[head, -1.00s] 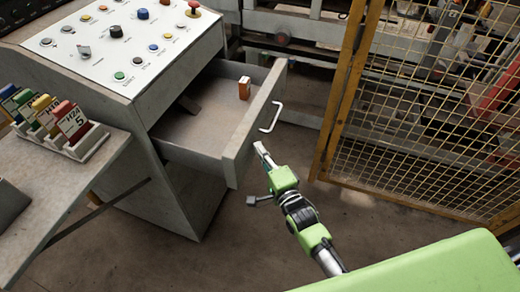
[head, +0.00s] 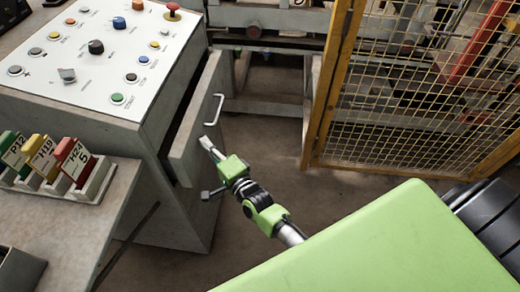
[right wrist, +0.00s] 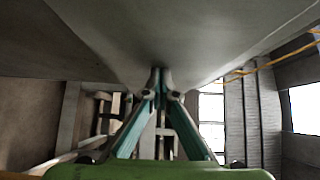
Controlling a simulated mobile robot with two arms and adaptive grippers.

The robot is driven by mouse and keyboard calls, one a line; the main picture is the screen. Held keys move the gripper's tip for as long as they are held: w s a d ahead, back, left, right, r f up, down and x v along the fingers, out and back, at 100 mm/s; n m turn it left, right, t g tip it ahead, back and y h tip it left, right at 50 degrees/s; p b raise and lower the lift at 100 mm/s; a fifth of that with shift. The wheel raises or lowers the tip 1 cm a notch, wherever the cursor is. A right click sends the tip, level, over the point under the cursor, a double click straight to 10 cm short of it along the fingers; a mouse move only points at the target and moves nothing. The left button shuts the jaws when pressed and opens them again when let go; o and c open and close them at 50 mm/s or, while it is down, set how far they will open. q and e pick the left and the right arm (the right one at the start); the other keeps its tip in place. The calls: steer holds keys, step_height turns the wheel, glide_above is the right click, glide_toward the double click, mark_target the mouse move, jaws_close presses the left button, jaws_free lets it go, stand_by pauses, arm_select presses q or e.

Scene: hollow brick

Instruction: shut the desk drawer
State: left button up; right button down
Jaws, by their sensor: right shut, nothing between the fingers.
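The desk drawer (head: 196,135) is the grey drawer under the slanted control panel. It stands slightly open, with a narrow dark gap between its front and the desk body (head: 160,130). Its pale bar handle (head: 214,109) is on the front's outer face. My right gripper (head: 206,143) is shut and empty, with its tip at the lower part of the drawer front. In the right wrist view the shut fingertips (right wrist: 160,72) meet a broad grey surface, which looks like the drawer front. Whether they press on it is hard to tell. My left gripper is not in view.
A side table (head: 95,205) at the left holds a rack with coloured, labelled tags (head: 70,160). A yellow mesh fence (head: 400,90) stands at the right. Bare floor (head: 265,145) lies between the desk and the fence.

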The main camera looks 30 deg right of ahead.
mark_target(196, 149)
steer(key=w+a, duration=0.1)
steer(key=w+a+b, duration=0.1)
steer(key=a, duration=0.1)
steer(key=shift+w+a, duration=0.15)
steer(key=shift+w+a+r, duration=0.1)
steer(key=shift+w+a, duration=0.05)
steer(key=shift+a, duration=0.15)
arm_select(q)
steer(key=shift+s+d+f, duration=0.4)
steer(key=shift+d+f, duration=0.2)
arm_select(e)
steer(key=shift+r, duration=0.1)
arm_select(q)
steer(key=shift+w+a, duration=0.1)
arm_select(e)
steer(key=shift+a, duration=0.1)
